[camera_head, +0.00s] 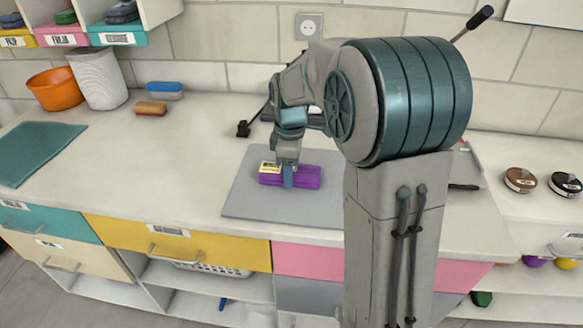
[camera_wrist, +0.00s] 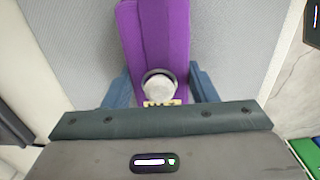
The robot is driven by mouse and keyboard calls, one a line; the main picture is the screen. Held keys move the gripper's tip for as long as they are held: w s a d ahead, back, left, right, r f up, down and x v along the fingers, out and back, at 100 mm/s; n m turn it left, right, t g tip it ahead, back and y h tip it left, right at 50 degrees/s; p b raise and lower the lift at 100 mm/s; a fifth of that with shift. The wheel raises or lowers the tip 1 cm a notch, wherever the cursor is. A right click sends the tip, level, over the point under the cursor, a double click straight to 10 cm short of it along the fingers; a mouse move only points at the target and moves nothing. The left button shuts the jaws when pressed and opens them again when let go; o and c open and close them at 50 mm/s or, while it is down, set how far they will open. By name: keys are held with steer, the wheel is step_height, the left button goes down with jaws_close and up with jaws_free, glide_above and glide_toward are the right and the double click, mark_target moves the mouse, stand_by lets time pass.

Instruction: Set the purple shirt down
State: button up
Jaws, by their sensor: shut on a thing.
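The purple shirt (camera_head: 308,177) is a folded bundle at the grey mat (camera_head: 247,196) on the white counter. It has a pale yellow label at its left end. My gripper (camera_head: 288,180) points down over the shirt, with a finger against its near side. In the wrist view, the shirt (camera_wrist: 155,40) runs between the two blue fingers (camera_wrist: 163,88), which are shut on it. A round pale disc lies in front of the shirt there. The shirt looks on or just above the mat; I cannot tell if it touches.
A teal mat (camera_head: 38,150) lies at the left of the counter. An orange bowl (camera_head: 55,89), a white bin (camera_head: 97,78) and brushes (camera_head: 158,97) stand at the back left. Small round tins (camera_head: 519,180) are at the right. The counter left of the grey mat is clear.

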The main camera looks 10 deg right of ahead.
steer(key=o, duration=1)
steer(key=shift+f, duration=0.1)
step_height(320, 180, up, 11)
steer(key=shift+r+p, duration=0.2)
steer(key=shift+p, duration=0.55)
steer(key=s+f+m+t, duration=0.1)
steer(key=s+f+m, duration=0.2)
steer(key=s+m, duration=0.3)
steer(key=s+f+m+t, duration=0.1)
steer(key=s+f+m, duration=0.3)
steer(key=s, duration=1.1)
steer(key=m, duration=0.3)
steer(key=shift+s+f+m, duration=0.3)
